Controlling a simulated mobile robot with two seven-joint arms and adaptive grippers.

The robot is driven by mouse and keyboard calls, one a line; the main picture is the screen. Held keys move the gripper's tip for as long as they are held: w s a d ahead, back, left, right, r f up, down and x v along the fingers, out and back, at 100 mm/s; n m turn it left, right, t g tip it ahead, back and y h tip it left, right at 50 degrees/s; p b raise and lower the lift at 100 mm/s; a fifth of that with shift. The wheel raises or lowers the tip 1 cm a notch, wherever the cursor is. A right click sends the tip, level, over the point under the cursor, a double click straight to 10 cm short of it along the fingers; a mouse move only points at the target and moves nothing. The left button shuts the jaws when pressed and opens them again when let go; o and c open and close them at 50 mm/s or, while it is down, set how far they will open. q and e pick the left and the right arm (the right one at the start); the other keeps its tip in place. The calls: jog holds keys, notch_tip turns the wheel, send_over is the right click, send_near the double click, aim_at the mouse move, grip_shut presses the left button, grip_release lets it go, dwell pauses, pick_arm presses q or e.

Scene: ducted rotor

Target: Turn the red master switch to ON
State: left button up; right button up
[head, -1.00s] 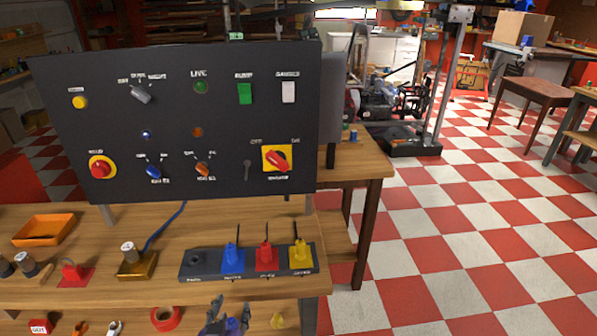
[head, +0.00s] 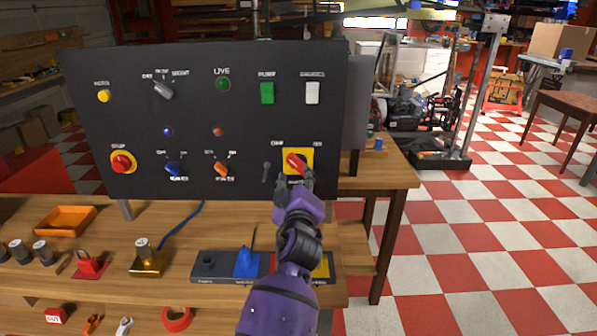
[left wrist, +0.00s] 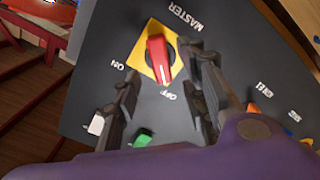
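The red master switch (head: 295,161) sits on a yellow plate at the lower right of the black panel (head: 205,120). Its handle tilts to the upper left, toward the OFF label. In the left wrist view the red handle (left wrist: 158,57) has its white-marked end by OFF, with ON on the other side. My left gripper (head: 294,180) is just in front of the switch and partly covers its lower edge. In the left wrist view its two fingers (left wrist: 167,72) are spread, one toward each side of the handle, with nothing between them. Contact cannot be told. My right gripper is out of view.
Below, my arm partly hides a dark connector strip (head: 215,266). An orange tray (head: 65,221) stands on the bench at left.

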aim_at(299, 168)
pick_arm(q)
jog(key=w, duration=0.4)
jog(key=shift+w, duration=0.35)
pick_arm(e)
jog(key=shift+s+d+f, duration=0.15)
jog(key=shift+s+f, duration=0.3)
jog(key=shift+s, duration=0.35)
pick_arm(q)
jog(key=shift+c, duration=0.4)
jog(key=c, duration=0.8)
grip_shut()
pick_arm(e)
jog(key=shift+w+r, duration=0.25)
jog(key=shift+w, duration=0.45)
